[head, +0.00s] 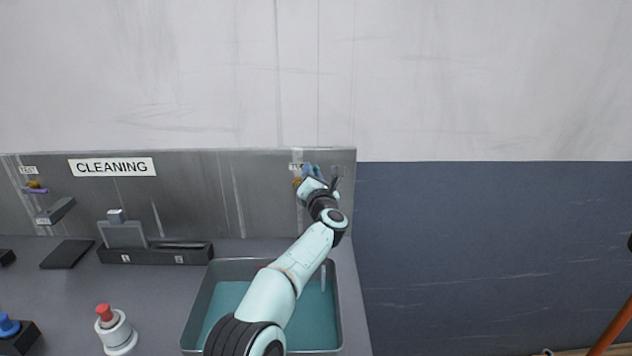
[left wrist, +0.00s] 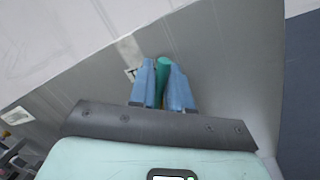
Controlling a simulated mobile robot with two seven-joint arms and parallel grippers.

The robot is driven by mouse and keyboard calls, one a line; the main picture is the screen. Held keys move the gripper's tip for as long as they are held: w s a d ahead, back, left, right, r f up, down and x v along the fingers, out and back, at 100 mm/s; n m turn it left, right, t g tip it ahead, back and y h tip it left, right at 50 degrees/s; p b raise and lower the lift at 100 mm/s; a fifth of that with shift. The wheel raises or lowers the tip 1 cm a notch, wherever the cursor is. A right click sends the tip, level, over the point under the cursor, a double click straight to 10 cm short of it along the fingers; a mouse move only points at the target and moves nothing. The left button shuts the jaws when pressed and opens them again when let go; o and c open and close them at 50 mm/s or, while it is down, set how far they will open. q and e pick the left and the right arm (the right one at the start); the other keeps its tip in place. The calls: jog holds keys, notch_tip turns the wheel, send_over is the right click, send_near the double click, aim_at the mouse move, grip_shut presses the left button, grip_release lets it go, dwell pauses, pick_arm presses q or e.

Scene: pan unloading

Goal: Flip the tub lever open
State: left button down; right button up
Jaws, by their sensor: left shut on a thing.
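The tub lever shows in the left wrist view as a green rounded bar (left wrist: 163,66) in front of the grey metal back panel. My left gripper (left wrist: 163,90) has its two blue fingers closed on either side of this lever. In the head view my left gripper (head: 310,170) is at the right end of the back panel, above the tub, and hides most of the lever. The tub (head: 192,318) is a grey-rimmed basin with a teal inside, set in the counter; my left arm crosses over it. My right gripper is not in view.
A CLEANING sign (head: 112,167) is on the panel at left. Dark blue wall fills the right.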

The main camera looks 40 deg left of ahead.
pick_arm(q)
jog(key=n, duration=0.2)
jog(key=s+a+r+n+g, duration=0.1)
jog(key=n, duration=0.1)
jog(key=shift+s+a, duration=0.1)
jog(key=shift+a, duration=0.1)
jog(key=shift+s+a+r+n+g+h+b, duration=0.1)
jog(key=shift+s+a+n+g+h+b, duration=0.2)
jog(key=shift+n, duration=0.65)
jog(key=shift+s+a+r+n+g+b, duration=0.1)
jog(key=shift+s+a+n+b, duration=0.2)
jog(key=shift+n, duration=0.65)
jog(key=shift+a, duration=0.1)
jog(key=c, duration=1.2)
grip_release()
jog(key=shift+c, duration=0.2)
jog(key=shift+f, duration=0.1)
